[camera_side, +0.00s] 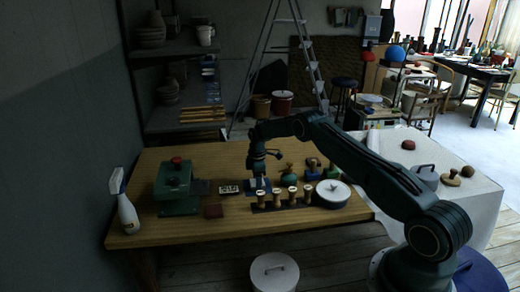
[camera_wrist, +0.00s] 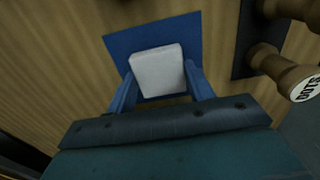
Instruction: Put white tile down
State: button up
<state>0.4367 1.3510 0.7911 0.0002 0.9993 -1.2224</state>
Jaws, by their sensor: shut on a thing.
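The white tile (camera_wrist: 157,74) is a small pale block with rounded edges, between the blue fingers of my gripper (camera_wrist: 159,82) in the wrist view. My gripper is shut on it. A flat blue square (camera_wrist: 126,42) lies on the wooden table under and beyond the tile; the wrist view does not show whether the tile touches it. In the side view my gripper (camera_side: 258,178) is low over the table, and the blue square (camera_side: 251,184) shows around it. The tile is too small there to make out clearly.
Brown stamps (camera_side: 292,197) stand in a dark rack just right of my gripper; two show at the right of the wrist view (camera_wrist: 268,60). A lidded round pot (camera_side: 333,193) is farther right. A green press (camera_side: 176,185) and a spray bottle (camera_side: 127,212) stand left.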

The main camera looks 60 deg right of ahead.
jog(key=shift+f, duration=0.1)
jog(key=o, duration=1)
notch_tip(320, 180, up, 12)
jog(key=shift+r, duration=0.15)
dwell(0.3)
jog(key=shift+r, duration=0.1)
dwell(0.4)
